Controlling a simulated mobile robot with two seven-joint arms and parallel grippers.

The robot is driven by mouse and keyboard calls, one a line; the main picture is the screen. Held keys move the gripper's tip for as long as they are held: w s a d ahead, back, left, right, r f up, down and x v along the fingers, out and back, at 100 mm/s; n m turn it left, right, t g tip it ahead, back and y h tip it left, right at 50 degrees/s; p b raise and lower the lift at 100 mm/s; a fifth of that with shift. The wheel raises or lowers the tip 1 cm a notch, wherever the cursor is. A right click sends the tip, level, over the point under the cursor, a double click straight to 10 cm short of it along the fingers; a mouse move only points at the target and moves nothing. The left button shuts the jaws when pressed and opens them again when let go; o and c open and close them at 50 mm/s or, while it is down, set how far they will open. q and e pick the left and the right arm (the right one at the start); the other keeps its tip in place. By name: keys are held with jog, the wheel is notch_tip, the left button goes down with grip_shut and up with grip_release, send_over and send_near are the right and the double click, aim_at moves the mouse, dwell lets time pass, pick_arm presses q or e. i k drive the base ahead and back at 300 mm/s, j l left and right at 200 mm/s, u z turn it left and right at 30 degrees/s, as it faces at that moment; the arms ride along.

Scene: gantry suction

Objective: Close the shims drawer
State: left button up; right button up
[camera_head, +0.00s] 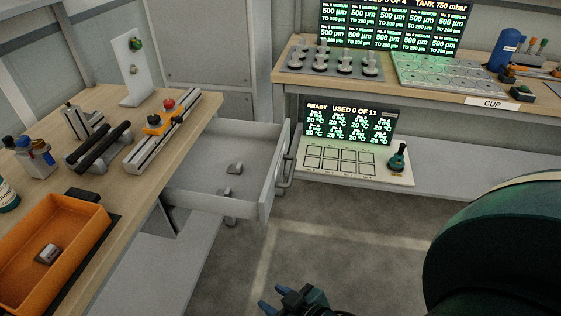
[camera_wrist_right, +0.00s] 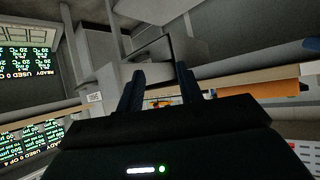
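The open drawer (camera_head: 212,190) sticks out to the right from under the wooden bench at left. My right gripper (camera_head: 270,299) is at the bottom of the head view, nearer to me than the drawer and apart from the handle. Its two fingers are spread with nothing between them; they also show apart in the right wrist view (camera_wrist_right: 160,70). My left gripper is out of view.
On the left bench are an orange tray (camera_head: 88,248), black bars (camera_head: 98,148) and a metal rail (camera_head: 160,130). A panel with a screen (camera_head: 350,122) stands beyond the drawer on a low shelf. Grey floor (camera_head: 340,235) is clear in front of the handle.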

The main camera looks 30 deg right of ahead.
aim_at(262, 148)
jog(key=k+l+u, duration=0.1)
jog(key=l+u, duration=0.2)
jog(key=l, duration=0.85)
jog(key=i, duration=0.5)
jog(key=l, duration=0.05)
